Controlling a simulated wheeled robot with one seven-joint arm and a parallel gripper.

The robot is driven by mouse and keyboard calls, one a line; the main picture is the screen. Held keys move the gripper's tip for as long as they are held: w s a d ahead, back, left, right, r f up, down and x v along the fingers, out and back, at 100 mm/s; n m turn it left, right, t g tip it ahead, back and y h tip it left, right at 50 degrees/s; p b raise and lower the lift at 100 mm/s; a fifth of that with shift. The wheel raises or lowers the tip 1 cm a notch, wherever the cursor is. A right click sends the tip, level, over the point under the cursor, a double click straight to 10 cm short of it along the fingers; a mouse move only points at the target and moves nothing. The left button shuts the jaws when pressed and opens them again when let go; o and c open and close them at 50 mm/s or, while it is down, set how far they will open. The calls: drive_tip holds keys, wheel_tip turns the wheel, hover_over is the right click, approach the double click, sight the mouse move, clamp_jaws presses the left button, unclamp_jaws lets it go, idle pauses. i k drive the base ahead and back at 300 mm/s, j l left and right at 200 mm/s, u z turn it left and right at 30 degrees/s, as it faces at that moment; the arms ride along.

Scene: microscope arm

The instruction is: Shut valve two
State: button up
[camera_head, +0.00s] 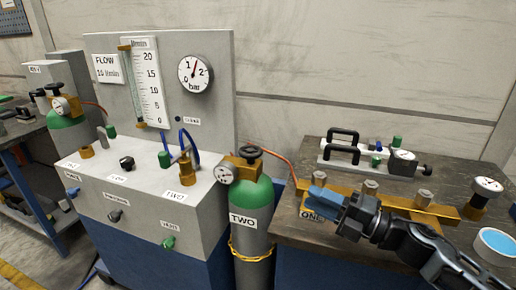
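A green-topped gas cylinder (248,205) labelled TWO stands between the panel cabinet and the right-hand bench. A dark handwheel (250,152) sits on its brass valve, beside a small round gauge (224,174). My gripper (350,212) is at the right, over the bench front by a brass bar. It is apart from the cylinder's handwheel. A blue lever-like piece (325,197) lies at its tip, above a label reading ONE; whether they touch is unclear.
The brass bar (430,207) carries several bolts along the bench front. A grey panel with a flow tube and bar dial (195,74) rises behind the cabinet.

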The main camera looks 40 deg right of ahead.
sight(250, 150)
drive_tip(key=i+j+z, duration=0.2)
drive_tip(key=i, duration=0.5)
drive_tip(key=i+j, duration=0.15)
drive_tip(key=j, duration=0.2)
